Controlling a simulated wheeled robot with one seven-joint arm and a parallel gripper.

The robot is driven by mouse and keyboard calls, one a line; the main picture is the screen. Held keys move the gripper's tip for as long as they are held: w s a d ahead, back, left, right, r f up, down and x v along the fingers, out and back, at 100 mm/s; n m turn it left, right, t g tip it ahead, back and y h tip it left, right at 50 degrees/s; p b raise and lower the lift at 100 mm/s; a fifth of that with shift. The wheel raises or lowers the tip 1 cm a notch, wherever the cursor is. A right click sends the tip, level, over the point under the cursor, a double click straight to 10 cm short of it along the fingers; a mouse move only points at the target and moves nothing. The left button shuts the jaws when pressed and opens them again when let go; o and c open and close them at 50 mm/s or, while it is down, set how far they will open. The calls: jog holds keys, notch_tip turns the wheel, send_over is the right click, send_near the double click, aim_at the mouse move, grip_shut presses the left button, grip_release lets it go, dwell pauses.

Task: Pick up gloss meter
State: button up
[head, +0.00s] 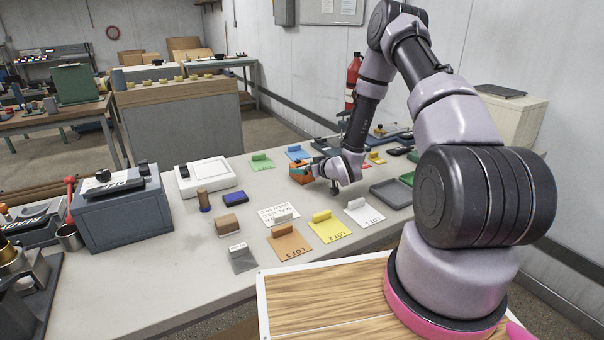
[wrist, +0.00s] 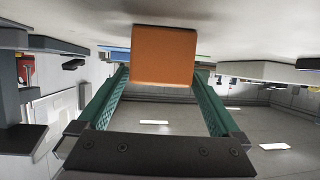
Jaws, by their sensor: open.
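An orange block (wrist: 165,55) lies between the two green fingers of my gripper (wrist: 161,74) in the wrist view, near their tips. I take it to be the gloss meter, but no label shows. The wrist view is upside down, with the table along the top.
Coloured lot cards, green, blue, yellow (head: 329,231), orange (head: 289,246) and white (head: 364,216), lie around the table. A grey tray (head: 391,193) lies to the right. A white tray-like device (head: 206,177) and a grey box (head: 124,210) stand left. Clear table lies left of the block.

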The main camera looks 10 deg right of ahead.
jog(key=shift+x, duration=1.3)
jog(key=shift+d+r, duration=0.1)
grip_shut()
